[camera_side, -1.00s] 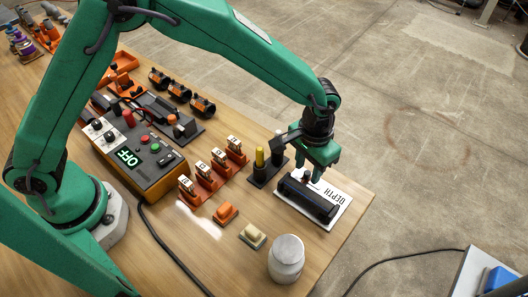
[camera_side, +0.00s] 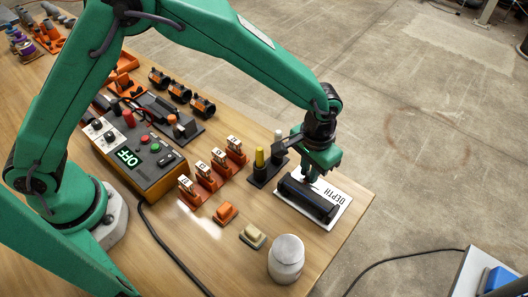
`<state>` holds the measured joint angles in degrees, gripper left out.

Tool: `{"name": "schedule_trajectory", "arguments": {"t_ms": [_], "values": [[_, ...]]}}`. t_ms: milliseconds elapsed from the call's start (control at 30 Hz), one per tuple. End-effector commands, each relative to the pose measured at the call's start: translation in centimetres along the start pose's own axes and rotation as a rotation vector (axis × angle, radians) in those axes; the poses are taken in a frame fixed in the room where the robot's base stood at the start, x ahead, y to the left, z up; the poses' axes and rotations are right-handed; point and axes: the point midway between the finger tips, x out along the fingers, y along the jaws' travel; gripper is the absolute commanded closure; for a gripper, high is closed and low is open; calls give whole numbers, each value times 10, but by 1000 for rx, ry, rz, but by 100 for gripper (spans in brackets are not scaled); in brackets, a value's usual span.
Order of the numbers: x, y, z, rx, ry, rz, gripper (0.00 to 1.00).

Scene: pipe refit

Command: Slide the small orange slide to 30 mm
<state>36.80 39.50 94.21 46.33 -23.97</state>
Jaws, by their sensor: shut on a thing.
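The black depth gauge (camera_side: 306,200) lies on a white plate marked DEPTH (camera_side: 341,200) at the table's right corner. My gripper (camera_side: 314,177) points down at the gauge's far long edge, its jaws shut on the small orange slide. The jaws hide the slide almost wholly, so its place along the gauge and any scale reading cannot be made out.
A black holder with a yellow peg (camera_side: 259,157) stands just left of the gauge. A grey-white jar (camera_side: 286,259) stands in front of it, near a cream block (camera_side: 252,236) and an orange block (camera_side: 225,213). The table edge is close on the right.

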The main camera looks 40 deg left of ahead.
Motion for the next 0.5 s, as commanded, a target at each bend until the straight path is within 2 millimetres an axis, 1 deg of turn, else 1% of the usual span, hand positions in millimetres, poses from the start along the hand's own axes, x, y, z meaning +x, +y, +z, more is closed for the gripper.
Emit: {"name": "schedule_trajectory", "arguments": {"t_ms": [100,133,233,500], "values": [[0,0,0,0,2,1,100],[-1,0,0,0,2,1,82],[-1,0,0,0,2,1,63],[0,0,0,0,1,0,62]]}}
